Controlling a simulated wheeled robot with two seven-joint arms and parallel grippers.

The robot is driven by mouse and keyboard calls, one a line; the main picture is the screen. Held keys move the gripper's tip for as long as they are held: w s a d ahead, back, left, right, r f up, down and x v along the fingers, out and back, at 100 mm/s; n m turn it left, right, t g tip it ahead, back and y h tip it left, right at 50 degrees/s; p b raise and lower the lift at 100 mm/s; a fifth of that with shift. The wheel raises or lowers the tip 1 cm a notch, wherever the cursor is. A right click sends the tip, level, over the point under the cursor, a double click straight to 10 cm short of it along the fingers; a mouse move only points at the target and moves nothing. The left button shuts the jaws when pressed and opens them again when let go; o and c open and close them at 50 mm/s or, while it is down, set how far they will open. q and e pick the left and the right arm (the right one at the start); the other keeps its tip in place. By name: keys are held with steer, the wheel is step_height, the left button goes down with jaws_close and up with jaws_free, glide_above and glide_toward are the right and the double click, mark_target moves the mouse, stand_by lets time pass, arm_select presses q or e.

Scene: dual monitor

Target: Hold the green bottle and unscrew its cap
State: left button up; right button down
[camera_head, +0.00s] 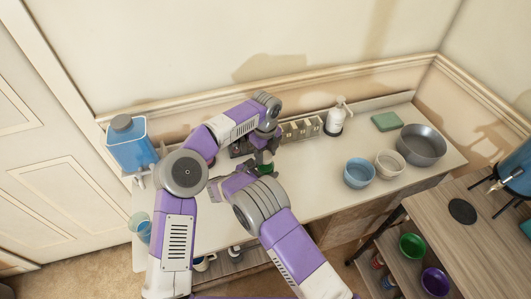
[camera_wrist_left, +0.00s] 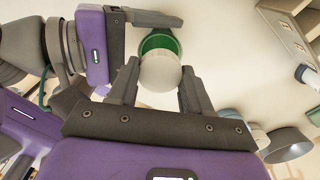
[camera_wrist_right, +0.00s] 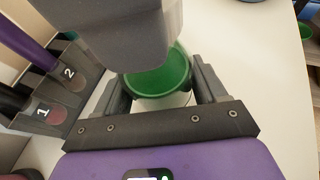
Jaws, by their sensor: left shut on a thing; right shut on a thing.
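The green bottle (camera_head: 265,169) stands on the white counter, mostly hidden by my arms in the head view. In the left wrist view, its round white cap (camera_wrist_left: 160,72) is between the fingers of my left gripper (camera_wrist_left: 156,88), which is shut on it from above. The green of the bottle (camera_wrist_left: 158,43) shows just behind the cap; I cannot tell whether the two still touch. In the right wrist view, my right gripper (camera_wrist_right: 162,92) is shut around the green bottle (camera_wrist_right: 160,76) from the side. My left gripper hangs over the bottle there and hides part of its top.
A numbered rack (camera_wrist_right: 62,105) stands close to the bottle. To the right on the counter (camera_head: 310,180) are a white pump bottle (camera_head: 336,118), a blue bowl (camera_head: 359,173), a cream bowl (camera_head: 390,163) and a grey bowl (camera_head: 421,146). A blue water container (camera_head: 131,148) stands at the left.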

arm_select(q)
steer(key=n, duration=0.4)
steer(key=shift+r+n, duration=0.1)
steer(key=shift+n, duration=0.2)
steer(key=n, duration=0.9)
steer(key=shift+n, duration=0.4)
steer(key=n, duration=0.4)
steer(key=shift+n, duration=0.4)
steer(key=shift+r, duration=0.15)
steer(key=shift+r, duration=0.95)
